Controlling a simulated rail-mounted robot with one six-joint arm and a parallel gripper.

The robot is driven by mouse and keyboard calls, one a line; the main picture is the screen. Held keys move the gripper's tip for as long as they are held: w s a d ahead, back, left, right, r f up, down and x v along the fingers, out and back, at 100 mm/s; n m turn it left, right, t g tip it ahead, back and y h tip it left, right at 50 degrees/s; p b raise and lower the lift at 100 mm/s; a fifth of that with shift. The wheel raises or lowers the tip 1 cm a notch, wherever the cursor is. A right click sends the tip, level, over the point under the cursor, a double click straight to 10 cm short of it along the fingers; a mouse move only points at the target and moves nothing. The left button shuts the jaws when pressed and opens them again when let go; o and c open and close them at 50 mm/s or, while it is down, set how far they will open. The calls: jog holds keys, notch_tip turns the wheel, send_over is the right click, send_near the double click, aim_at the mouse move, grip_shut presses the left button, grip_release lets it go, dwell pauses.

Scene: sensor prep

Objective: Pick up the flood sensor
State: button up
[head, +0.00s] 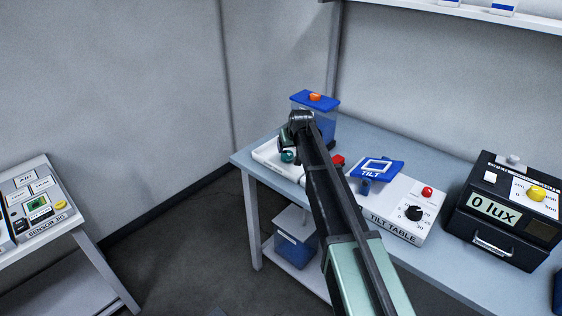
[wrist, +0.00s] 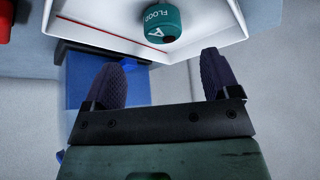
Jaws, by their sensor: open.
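The flood sensor (wrist: 164,23) is a small teal-green cylinder with the white word FLOOD on it. It sits inside a white tray (wrist: 98,30) with a red line along its inside. In the head view the flood sensor (head: 287,156) shows just left of my arm. My gripper (wrist: 162,80) is open and empty, its two dark fingers apart. In the wrist view the sensor lies beyond the fingertips, roughly between them and not touching. In the head view my arm hides part of the tray (head: 268,153) and most of my gripper.
A blue-lidded container with an orange knob (head: 315,98) stands behind the tray. The tilt table (head: 400,219) with a red button is to its right, then a black lux box (head: 507,225). A sensor jig (head: 45,205) is on a separate table at left. Open floor lies between the tables.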

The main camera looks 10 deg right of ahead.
aim_at(287, 154)
jog(key=b+x, duration=0.6)
jog(key=x, duration=0.3)
jog(key=shift+a, duration=0.15)
jog(key=shift+r, duration=0.3)
jog(key=c, duration=1.1)
notch_tip(287, 154, up, 20)
jog(key=p, duration=2)
jog(key=shift+p, duration=0.3)
